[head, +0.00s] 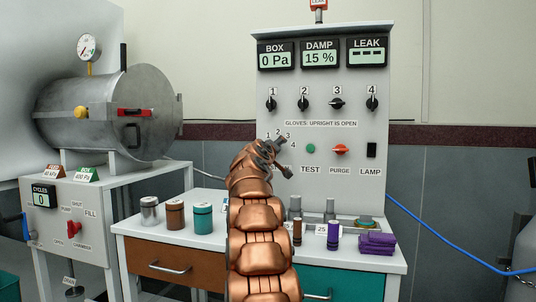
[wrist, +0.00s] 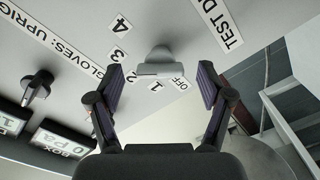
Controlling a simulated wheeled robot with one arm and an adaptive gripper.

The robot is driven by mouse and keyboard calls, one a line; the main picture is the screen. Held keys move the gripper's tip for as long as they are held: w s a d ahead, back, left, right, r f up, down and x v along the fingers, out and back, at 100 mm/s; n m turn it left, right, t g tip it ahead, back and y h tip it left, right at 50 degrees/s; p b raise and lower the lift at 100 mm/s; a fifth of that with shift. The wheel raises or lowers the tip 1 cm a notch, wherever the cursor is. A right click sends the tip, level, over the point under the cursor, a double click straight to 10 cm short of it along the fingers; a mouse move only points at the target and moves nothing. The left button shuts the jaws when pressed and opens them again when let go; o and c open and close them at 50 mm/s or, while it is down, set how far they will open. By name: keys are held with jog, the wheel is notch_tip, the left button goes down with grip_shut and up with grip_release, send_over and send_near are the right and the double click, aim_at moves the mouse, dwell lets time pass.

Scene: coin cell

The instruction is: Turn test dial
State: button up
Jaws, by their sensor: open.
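The test dial (wrist: 160,62) is a grey knob on the panel, ringed by the labels OFF, 1, 2, 3 and 4 in the wrist view. I cannot tell for sure which label it points at. My gripper (wrist: 160,75) is open, with one dark finger on each side of the dial and a visible gap on both sides. In the head view my gripper (head: 279,147) is in front of the grey control panel (head: 325,185) and covers most of the dial.
Several glove knobs (head: 304,104) sit above the dial, the third turned sideways. A green button (head: 310,148), red purge knob (head: 340,149) and lamp switch (head: 371,150) lie to the right. Containers stand on the bench (head: 215,238) below. A steel chamber (head: 110,115) is at left.

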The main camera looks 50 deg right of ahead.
jog(key=v, duration=0.9)
dwell(0.3)
dwell(0.4)
